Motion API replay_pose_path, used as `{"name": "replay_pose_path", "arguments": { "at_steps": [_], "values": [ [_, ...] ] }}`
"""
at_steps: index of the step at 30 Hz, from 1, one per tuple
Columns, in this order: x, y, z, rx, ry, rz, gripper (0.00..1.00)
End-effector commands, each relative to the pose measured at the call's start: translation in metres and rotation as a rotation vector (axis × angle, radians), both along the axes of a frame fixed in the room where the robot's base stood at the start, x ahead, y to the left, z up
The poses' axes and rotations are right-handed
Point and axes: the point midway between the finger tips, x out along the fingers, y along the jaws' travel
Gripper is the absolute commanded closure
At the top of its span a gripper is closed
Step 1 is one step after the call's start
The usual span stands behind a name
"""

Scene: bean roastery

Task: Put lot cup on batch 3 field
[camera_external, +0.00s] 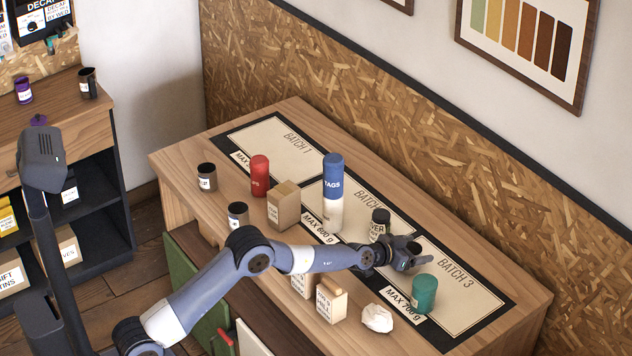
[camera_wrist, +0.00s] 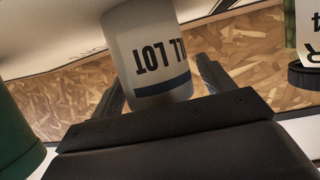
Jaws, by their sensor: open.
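In the wrist view a white cup (camera_wrist: 150,45) with a dark blue band and partly cut-off lettering "ILL LOT", upside down in the picture, sits between the two fingers of my gripper (camera_wrist: 160,75). The fingers are apart, one on each side of the cup. In the external view my gripper (camera_external: 410,257) is low over the table at the left edge of the batch 3 field (camera_external: 463,289), a pale panel with a dark border. The cup is mostly or wholly hidden there by my gripper.
A teal cylinder (camera_external: 424,293) stands close to my gripper, on its near side. A dark labelled jar (camera_external: 380,225) stands just behind my wrist. A tall blue and white canister (camera_external: 333,192) is farther left. Small boxes (camera_external: 331,299) and a crumpled white piece (camera_external: 377,318) lie in front.

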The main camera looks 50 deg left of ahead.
Motion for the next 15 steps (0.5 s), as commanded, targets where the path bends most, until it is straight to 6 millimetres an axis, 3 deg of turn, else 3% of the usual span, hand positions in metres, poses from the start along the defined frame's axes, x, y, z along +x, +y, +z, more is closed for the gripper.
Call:
{"name": "replay_pose_path", "arguments": {
  "at_steps": [8,9,15],
  "values": [
    [-0.025,0.002,0.003,0.001,-0.002,0.000,0.23],
    [-0.024,0.002,0.017,0.000,-0.002,0.000,0.23],
    [-0.023,0.002,0.043,0.001,0.000,0.000,0.23]
  ]
}}
